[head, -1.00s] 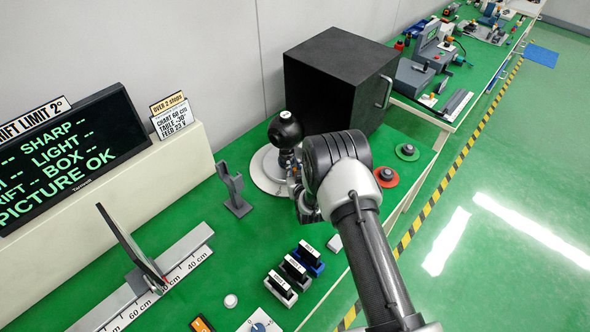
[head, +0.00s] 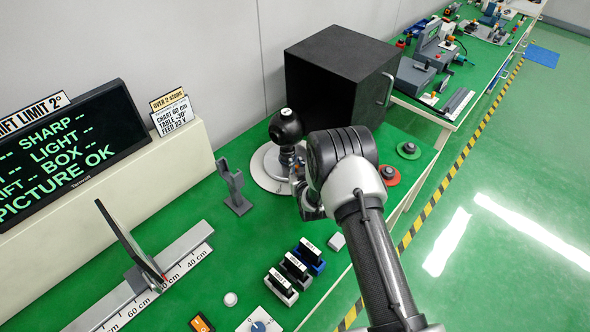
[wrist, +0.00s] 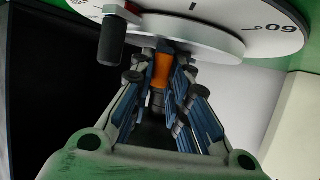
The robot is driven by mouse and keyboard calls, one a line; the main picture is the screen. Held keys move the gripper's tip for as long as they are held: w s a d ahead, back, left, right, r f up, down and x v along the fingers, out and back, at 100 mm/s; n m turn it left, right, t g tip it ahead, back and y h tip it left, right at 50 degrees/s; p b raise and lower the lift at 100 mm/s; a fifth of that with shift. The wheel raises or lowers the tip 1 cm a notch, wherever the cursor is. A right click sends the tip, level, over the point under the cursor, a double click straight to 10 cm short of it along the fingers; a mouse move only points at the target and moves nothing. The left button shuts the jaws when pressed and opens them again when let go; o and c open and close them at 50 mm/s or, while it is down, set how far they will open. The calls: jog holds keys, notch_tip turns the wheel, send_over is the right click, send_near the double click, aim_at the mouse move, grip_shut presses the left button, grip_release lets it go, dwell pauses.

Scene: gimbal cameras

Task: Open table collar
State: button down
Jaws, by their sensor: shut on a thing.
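The round white table (head: 268,170) with degree marks stands on the green bench, left of my arm's end. Its dial rim (wrist: 265,20) and grey stepped base show at the top of the wrist view. My gripper (wrist: 163,62) is shut on an orange handle (wrist: 162,72) below the dial, apparently part of the table collar. The blue-grey fingers lie on both sides of it. A dark cylindrical knob (wrist: 112,36) hangs at upper left, apart from the fingers. In the head view my arm hides most of the gripper and the collar.
A black ball-shaped camera head (head: 286,126) stands over the table. A grey post (head: 234,187) stands left, and several labelled blocks (head: 296,266) are in front.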

jog(key=c, duration=1.8)
grip_release()
jog(key=shift+w+d, duration=0.35)
jog(key=shift+d, duration=0.05)
jog(key=shift+o, duration=1.2)
jog(key=shift+s+a, duration=0.1)
jog(key=shift+s+r, duration=0.2)
jog(key=shift+s, duration=0.25)
jog(key=v, duration=1.1)
